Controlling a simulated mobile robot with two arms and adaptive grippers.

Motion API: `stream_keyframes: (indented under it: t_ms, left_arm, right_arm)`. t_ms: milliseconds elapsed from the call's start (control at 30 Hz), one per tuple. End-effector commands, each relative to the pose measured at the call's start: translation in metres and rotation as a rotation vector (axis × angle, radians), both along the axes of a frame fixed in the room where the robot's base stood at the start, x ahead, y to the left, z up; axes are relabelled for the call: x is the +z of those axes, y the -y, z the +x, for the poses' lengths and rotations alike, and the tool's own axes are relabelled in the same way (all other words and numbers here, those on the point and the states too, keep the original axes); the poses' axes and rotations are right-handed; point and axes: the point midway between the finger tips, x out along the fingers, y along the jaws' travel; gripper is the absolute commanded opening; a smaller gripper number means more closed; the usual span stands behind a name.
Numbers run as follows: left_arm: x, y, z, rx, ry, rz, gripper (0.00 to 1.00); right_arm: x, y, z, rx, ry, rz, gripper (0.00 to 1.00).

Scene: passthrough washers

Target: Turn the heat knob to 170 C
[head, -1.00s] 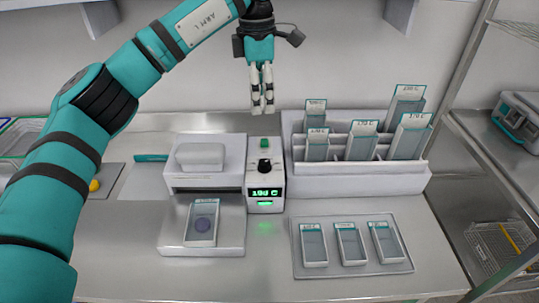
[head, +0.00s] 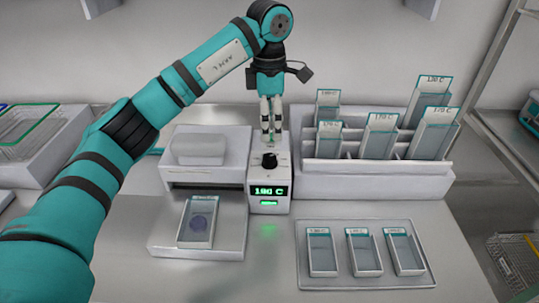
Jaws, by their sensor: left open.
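The heat knob (head: 269,161) is a black dial on top of a small white control box (head: 270,207). The green display (head: 269,191) on the box's front appears to read 180 C. My left gripper (head: 271,138) points down just behind and above the knob, with its pale fingers close together but open. It holds nothing that I can see. Its fingertips cover most of the green button behind the knob. Whether they touch the box is unclear. My right gripper is not in view.
Left of the box stands a white press-like unit (head: 207,145) with a slide holder (head: 198,222) on its base. On the right, a white rack (head: 385,184) holds several labelled cassettes. A tray (head: 366,284) in front carries three more.

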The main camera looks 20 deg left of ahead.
Motion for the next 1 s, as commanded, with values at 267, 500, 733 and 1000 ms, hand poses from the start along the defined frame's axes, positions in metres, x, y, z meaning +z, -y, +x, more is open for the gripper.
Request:
stream_keyframes:
  t_ms: [267,500,733,1000]
  left_arm:
    - [-0.059,0.0,-0.001,-0.001,-0.003,0.0,0.61]
    - [-0.093,0.0,0.0,0.0,0.0,0.0,0.61]
    - [-0.103,0.0,0.0,0.0,0.002,0.001,0.61]
    - [-0.103,0.0,0.0,0.0,0.002,0.001,0.51]
  right_arm:
    - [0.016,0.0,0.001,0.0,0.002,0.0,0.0]
    - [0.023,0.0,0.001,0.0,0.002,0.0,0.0]
    - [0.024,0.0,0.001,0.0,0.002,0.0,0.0]
    - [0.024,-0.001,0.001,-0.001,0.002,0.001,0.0]
